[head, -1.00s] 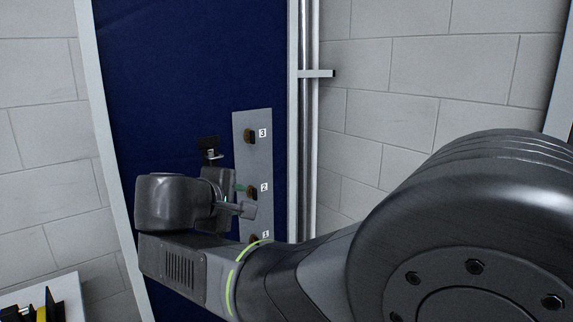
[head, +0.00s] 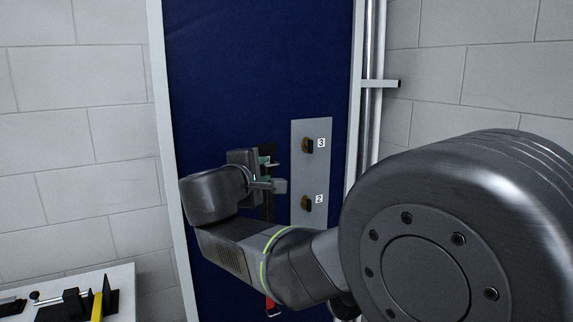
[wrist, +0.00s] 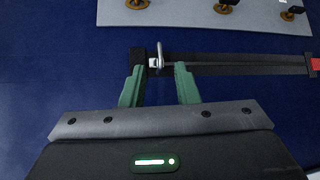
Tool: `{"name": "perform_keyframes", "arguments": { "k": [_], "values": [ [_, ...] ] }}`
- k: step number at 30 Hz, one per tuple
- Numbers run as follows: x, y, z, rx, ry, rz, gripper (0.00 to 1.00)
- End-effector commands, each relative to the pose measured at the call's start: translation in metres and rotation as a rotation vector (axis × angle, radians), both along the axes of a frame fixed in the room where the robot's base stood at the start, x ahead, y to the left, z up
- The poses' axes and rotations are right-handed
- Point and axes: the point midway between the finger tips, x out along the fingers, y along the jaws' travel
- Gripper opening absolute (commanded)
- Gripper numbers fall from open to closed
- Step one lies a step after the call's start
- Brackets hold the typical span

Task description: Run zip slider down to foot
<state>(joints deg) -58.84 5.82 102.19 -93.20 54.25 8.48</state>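The zip slider (wrist: 158,60) is a small metal piece with an upright pull, at one end of a dark zip strip (wrist: 240,64) on the blue curtain. The red foot piece (wrist: 314,65) is at the strip's far right end in the wrist view and low in the head view (head: 271,306). My gripper (wrist: 157,72) has its two green fingers apart, one on each side of the slider, which shows at their tips. I see no clear contact. In the head view, my gripper (head: 266,168) is beside the slider and hides part of the strip.
A grey plate (head: 311,172) with brass knobs and number labels is mounted right of the zip. A pale frame and vertical pipes (head: 370,120) edge the curtain. A table (head: 122,285) with black and yellow items stands lower left. Block walls are on both sides.

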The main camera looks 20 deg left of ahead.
Motion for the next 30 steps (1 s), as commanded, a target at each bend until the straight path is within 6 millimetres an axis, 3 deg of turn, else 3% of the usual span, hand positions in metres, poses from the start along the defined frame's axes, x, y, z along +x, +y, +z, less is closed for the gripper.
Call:
{"name": "perform_keyframes", "arguments": {
  "k": [3,10,23,28,30],
  "values": [
    [0.021,0.001,-0.002,-0.002,0.001,-0.004,0.28],
    [0.051,0.003,-0.006,0.0,0.001,-0.002,0.28],
    [0.06,0.004,-0.008,0.001,0.0,0.001,0.28],
    [0.06,0.004,-0.008,0.001,0.0,0.001,0.0],
    [0.06,0.004,-0.008,0.001,0.0,0.001,0.0]
  ]
}}
